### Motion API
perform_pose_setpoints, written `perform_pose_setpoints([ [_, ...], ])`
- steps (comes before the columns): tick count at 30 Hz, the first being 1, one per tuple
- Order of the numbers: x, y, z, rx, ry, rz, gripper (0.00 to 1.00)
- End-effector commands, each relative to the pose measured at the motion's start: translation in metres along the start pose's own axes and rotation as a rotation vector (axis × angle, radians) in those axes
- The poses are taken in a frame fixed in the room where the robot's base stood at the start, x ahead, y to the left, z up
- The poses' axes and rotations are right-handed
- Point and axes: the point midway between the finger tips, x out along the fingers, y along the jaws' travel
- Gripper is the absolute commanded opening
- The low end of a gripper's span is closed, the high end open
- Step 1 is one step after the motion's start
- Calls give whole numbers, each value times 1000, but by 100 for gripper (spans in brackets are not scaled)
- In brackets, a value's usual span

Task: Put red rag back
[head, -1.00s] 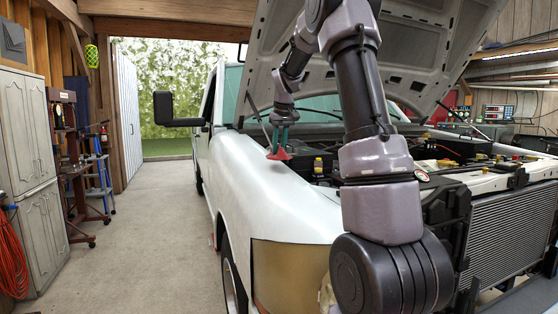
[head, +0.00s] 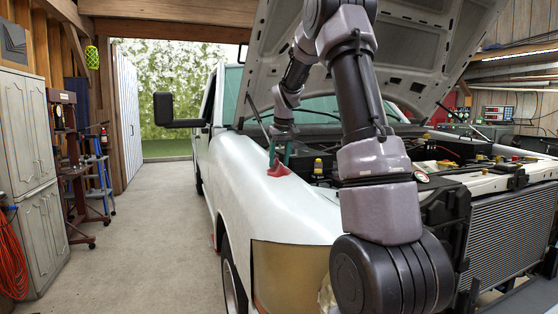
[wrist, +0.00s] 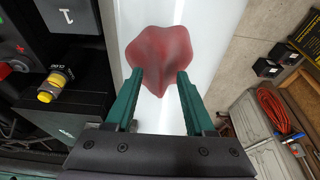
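The red rag (head: 277,170) lies crumpled on top of the white truck fender (head: 255,190), beside the open engine bay. In the wrist view the rag (wrist: 160,55) shows as a rounded, folded red cloth on the white surface. My gripper (head: 279,155) is right over the rag, pointing down. Its two green fingers (wrist: 160,78) are apart, with part of the rag showing between and beyond the tips. The fingers do not look closed on the cloth. Whether the tips still touch it is unclear.
The raised hood (head: 410,60) hangs above my arm. The engine bay with a yellow-capped part (wrist: 46,95) lies beside the fender. The radiator (head: 515,235) is at the front right. Grey cabinets (head: 25,170) stand left, and the floor (head: 150,240) between is clear.

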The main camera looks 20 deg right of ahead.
Motion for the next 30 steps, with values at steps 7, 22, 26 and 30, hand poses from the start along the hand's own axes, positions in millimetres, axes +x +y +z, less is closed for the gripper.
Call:
perform_pose_setpoints([
  [7, -4, 0, -1, 0, 1, 0, 54],
  [22, -99, 0, -2, 1, 4, 0, 54],
  [26, -115, 0, -2, -1, 2, 1, 54],
  [30, -127, -2, 2, 4, 5, -2, 54],
])
